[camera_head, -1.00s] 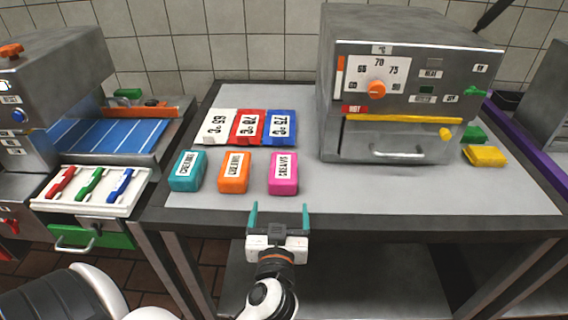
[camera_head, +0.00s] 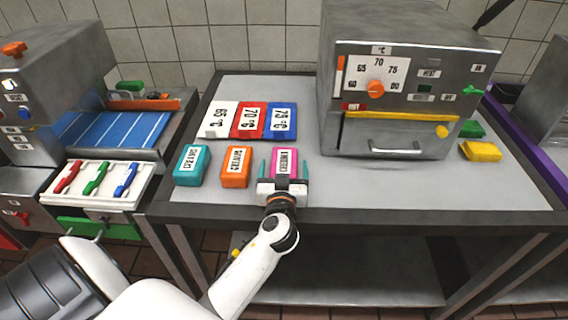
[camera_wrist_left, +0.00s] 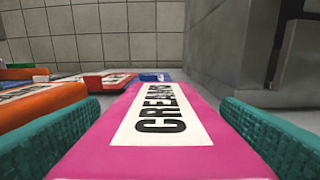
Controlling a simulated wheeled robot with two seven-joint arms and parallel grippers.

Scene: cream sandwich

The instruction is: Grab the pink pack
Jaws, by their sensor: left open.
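The pink pack (camera_head: 276,155) lies on the grey table with its white label facing up. My left gripper (camera_head: 284,168) reaches over the table's front edge, and its teal fingers are open on either side of the pack. In the left wrist view the pink pack (camera_wrist_left: 140,158) fills the middle, between the two ridged teal fingers of the left gripper (camera_wrist_left: 160,130). Whether the fingers touch the pack's sides I cannot tell. My right gripper is not in view.
An orange pack (camera_head: 236,180) and a teal pack (camera_head: 187,178) lie to the left. White, red and blue temperature cards (camera_head: 249,134) lie behind. A steel oven (camera_head: 410,125) stands to the right. A yellow block (camera_head: 482,151) lies beyond it. The table's front right is clear.

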